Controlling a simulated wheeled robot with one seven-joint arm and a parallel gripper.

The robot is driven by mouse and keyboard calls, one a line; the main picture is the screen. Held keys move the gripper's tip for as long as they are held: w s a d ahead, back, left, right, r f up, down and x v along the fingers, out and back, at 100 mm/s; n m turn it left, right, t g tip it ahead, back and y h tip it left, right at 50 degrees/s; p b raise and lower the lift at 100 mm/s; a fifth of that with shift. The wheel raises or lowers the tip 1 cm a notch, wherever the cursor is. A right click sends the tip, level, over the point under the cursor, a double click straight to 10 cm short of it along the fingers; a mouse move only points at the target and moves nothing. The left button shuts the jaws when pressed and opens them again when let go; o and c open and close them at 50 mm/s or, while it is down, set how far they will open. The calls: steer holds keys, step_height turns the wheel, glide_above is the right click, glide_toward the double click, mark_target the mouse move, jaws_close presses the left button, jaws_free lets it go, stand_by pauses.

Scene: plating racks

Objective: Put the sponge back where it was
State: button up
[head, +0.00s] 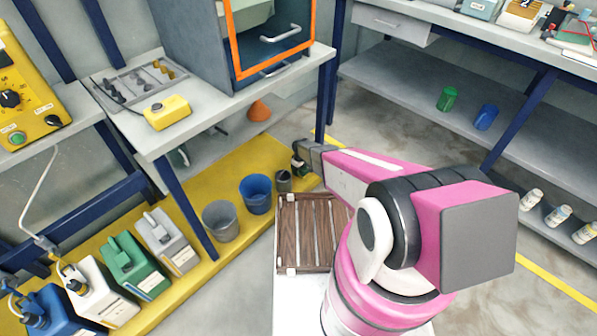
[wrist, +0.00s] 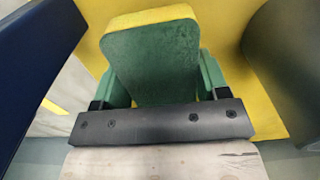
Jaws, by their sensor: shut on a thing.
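The sponge (wrist: 152,60), green on its broad face with a yellow edge, fills the middle of the wrist view. My gripper (wrist: 160,80) is shut on it, with a finger on each side. In the head view my gripper (head: 299,160) is at the end of my pink arm, low over the yellow floor platform, just above and right of a small dark grey cup. The sponge is small and mostly hidden by the gripper there. I cannot tell from these views whether it touches anything below.
On the yellow platform (head: 190,205) stand a dark grey cup (head: 284,183), a blue bucket (head: 256,196), a grey bucket (head: 220,222) and several jerrycans. A blue table leg (head: 188,205) rises at the left. A brown slatted wooden rack (head: 308,262) lies below my arm.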

steer(key=shift+f, duration=0.7)
steer(key=shift+f, duration=0.2)
steer(key=o, duration=0.8)
steer(key=shift+r, duration=0.1)
step_height(320, 180, up, 12)
steer(key=shift+r, duration=0.15)
